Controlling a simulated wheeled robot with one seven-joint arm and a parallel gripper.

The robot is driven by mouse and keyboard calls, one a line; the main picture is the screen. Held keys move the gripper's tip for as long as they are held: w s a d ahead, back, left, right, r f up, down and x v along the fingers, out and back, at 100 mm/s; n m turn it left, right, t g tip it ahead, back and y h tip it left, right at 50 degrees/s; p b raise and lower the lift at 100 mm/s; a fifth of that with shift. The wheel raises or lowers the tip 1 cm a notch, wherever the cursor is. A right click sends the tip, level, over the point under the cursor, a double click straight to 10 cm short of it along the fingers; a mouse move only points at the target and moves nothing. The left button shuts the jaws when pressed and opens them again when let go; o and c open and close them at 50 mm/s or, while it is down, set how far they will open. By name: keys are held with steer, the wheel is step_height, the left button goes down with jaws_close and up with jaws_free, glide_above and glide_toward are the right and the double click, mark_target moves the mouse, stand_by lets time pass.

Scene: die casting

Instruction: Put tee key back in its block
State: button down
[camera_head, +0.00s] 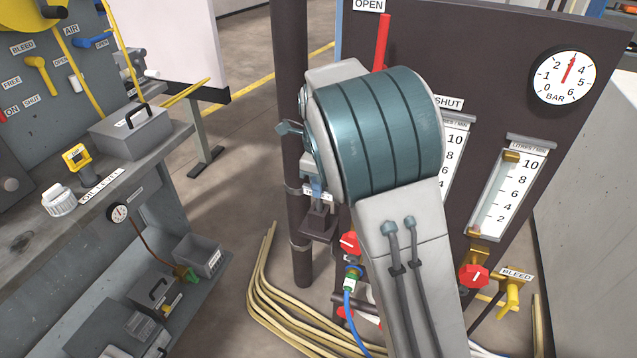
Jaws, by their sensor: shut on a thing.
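My gripper (315,184) shows only in small part, below and left of my arm's large teal joint. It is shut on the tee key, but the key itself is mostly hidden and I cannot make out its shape. Just below the gripper is a small dark block (318,222), held out on a bracket from the dark upright post. A white label, partly covered, sits at the block's top. I cannot tell whether the key's lower end is in the block, touching it or just above it.
The dark post (290,80) stands close left of my gripper. Behind my arm is a dark panel (480,60) with a pressure gauge (568,77), flow meters and red valve knobs (474,276). A grey bench (150,160) is at left. Pale hoses (262,300) lie on the floor.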

steer(key=shift+f, duration=0.2)
stand_by(0.3)
steer(key=c, duration=1.3)
jaws_free()
